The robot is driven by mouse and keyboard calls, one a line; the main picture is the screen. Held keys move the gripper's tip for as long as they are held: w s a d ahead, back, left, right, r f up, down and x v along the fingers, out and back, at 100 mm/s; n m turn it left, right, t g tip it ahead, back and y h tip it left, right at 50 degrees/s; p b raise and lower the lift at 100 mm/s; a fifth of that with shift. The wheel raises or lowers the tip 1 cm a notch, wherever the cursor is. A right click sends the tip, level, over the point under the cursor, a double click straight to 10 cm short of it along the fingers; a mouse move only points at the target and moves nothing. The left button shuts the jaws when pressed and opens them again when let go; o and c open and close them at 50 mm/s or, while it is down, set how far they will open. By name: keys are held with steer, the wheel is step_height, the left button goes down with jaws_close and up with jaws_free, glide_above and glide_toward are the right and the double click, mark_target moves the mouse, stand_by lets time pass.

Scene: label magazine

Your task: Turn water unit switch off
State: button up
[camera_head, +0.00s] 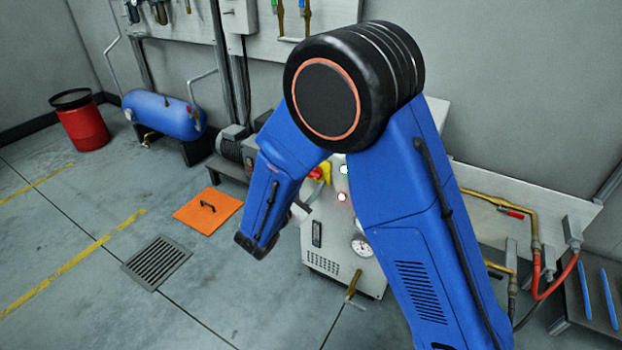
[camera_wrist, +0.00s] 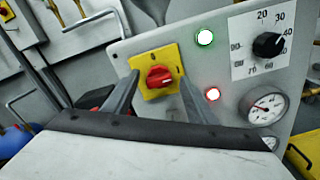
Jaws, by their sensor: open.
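The water unit switch is a red rotary knob (camera_wrist: 160,77) on a yellow plate (camera_wrist: 174,54), on a light grey panel. In the wrist view its grip lies roughly level, with a pale mark at its right end. My gripper (camera_wrist: 159,79) is open, with one finger to the left of the knob and one to the right. Whether either finger touches it I cannot tell. In the head view the yellow plate (camera_head: 326,170) shows only in part behind my arm, and my gripper is mostly hidden.
A green-rimmed lamp (camera_wrist: 205,37) and a red-rimmed lamp (camera_wrist: 213,94) glow right of the switch. A black dial (camera_wrist: 268,45) and a gauge (camera_wrist: 266,108) sit further right. An orange floor plate (camera_head: 207,211) and grate (camera_head: 157,262) lie left of the unit.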

steer(key=shift+w+d, duration=0.3)
steer(key=shift+w, duration=0.2)
steer(key=c, duration=1)
